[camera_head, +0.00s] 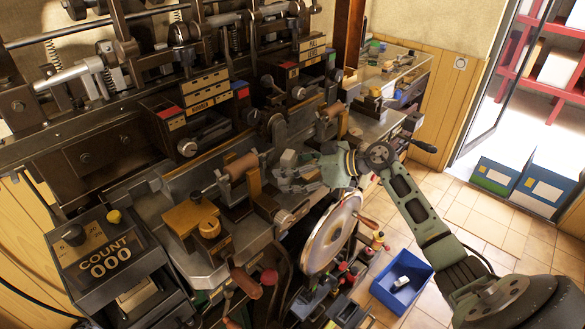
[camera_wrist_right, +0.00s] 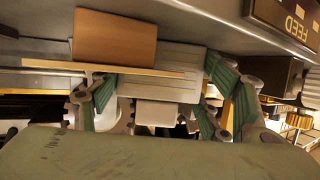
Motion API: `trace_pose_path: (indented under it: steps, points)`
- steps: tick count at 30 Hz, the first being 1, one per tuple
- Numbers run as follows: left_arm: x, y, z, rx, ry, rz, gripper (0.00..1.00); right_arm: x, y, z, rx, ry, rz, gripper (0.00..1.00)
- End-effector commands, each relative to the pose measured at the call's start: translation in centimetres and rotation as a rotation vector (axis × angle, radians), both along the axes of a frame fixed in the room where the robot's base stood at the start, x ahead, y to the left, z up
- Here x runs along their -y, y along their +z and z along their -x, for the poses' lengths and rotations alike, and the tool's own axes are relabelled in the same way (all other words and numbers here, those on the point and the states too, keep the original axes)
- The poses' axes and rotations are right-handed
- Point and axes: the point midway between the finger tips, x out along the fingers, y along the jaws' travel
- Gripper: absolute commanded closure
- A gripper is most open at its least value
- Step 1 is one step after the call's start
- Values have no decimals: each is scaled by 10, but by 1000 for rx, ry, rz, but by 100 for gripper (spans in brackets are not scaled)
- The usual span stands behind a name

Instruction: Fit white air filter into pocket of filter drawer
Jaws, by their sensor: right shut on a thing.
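My right gripper (camera_head: 300,172) reaches in from the right to the middle of the press front. In the right wrist view its green-padded fingers (camera_wrist_right: 155,90) stand wide on both sides of a pale ribbed panel (camera_wrist_right: 160,75). The panel looks like the white air filter, and the gripper is shut on it. In the head view the fingers hide most of it. A brown block (camera_wrist_right: 115,36) and a thin tan strip (camera_wrist_right: 105,69) show close by in the wrist view. I cannot make out the filter drawer or its pocket. My left gripper is not in view.
A large disc wheel (camera_head: 332,232) stands just below my right gripper. A counter box (camera_head: 108,262) is at the lower left. A blue bin (camera_head: 390,300) with a small white item (camera_head: 402,282) sits on the floor.

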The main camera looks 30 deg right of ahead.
Motion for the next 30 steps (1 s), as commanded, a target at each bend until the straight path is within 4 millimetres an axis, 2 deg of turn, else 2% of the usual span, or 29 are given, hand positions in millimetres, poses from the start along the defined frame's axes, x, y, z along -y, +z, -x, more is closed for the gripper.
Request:
trace_pose_path:
  steps: [1, 2, 7, 20, 23, 30]
  points:
    - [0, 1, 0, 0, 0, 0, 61, 0, -1, 0, -1, 0, 0, 58]
    - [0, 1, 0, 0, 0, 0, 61, 0, -1, 0, -1, 0, 1, 28]
    - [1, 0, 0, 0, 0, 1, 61, 0, -1, 0, -1, 0, 1, 13]
    - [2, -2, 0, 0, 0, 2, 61, 2, 1, 2, -1, -1, 2, 11]
    - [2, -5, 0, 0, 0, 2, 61, 10, 5, 11, -1, -2, 3, 11]
    - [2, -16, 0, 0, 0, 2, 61, 39, 23, 49, -4, 0, 7, 11]
